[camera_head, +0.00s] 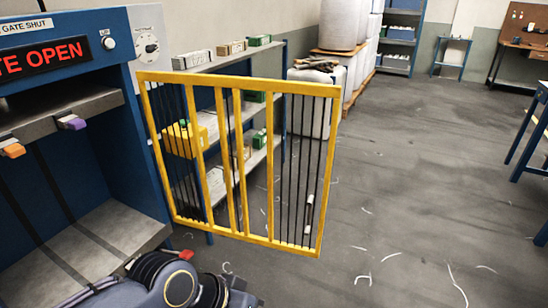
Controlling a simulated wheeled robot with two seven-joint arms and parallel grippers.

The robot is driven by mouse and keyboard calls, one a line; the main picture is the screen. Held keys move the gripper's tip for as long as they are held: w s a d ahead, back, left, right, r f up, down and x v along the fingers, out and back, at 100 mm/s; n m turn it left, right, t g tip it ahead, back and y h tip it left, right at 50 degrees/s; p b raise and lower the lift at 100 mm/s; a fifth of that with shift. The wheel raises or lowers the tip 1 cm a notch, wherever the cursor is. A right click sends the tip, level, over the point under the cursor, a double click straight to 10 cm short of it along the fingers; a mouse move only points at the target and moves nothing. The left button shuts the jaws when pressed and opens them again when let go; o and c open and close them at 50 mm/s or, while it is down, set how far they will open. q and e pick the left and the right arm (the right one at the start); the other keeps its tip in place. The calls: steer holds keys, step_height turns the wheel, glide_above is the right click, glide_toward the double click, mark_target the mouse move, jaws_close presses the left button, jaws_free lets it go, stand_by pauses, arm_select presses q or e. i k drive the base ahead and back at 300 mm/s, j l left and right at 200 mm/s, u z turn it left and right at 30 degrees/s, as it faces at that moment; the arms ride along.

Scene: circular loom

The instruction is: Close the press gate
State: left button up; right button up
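The press gate (231,166) is a yellow frame with dark vertical bars. It stands open, swung out to the right of the blue press (110,22), its left edge near the press's right side. A small pale and dark piece, perhaps a handle (309,208), sits on its bars near the right edge. Part of my dark arm shows at the bottom left, below the gate. Neither of my grippers is in view.
A blue shelf rack (222,59) with boxes stands behind the gate. White sacks on a pallet (340,25) stand beyond it. The grey floor (420,180) right of the gate is open, with scattered pale strands. A blue table (530,150) is at the right edge.

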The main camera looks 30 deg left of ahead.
mark_target(271, 86)
steer(key=i, duration=0.5)
steer(key=i+l, duration=0.15)
steer(key=i, duration=0.3)
steer(key=i+u, duration=0.3)
steer(key=u, duration=0.15)
steer(key=i+l+u, duration=0.25)
steer(key=u, duration=0.2)
steer(key=i+l+u, duration=0.2)
steer(key=u, duration=0.3)
steer(key=i+l+u, duration=0.1)
steer(key=u, duration=0.3)
steer(key=i+l+u, duration=0.2)
steer(key=u, duration=0.25)
steer(key=i+l+u, duration=0.15)
steer(key=u, duration=0.25)
steer(key=l+u, duration=0.3)
steer(key=u, duration=0.15)
steer(key=i+l+u, duration=0.1)
steer(key=l+u, duration=0.45)
steer(key=u, duration=0.3)
steer(key=k+l, duration=0.1)
steer(key=l, duration=0.2)
steer(key=k+l+u, duration=0.1)
steer(key=l, duration=0.25)
steer(key=k+l+z, duration=0.15)
steer(key=k+l, duration=0.2)
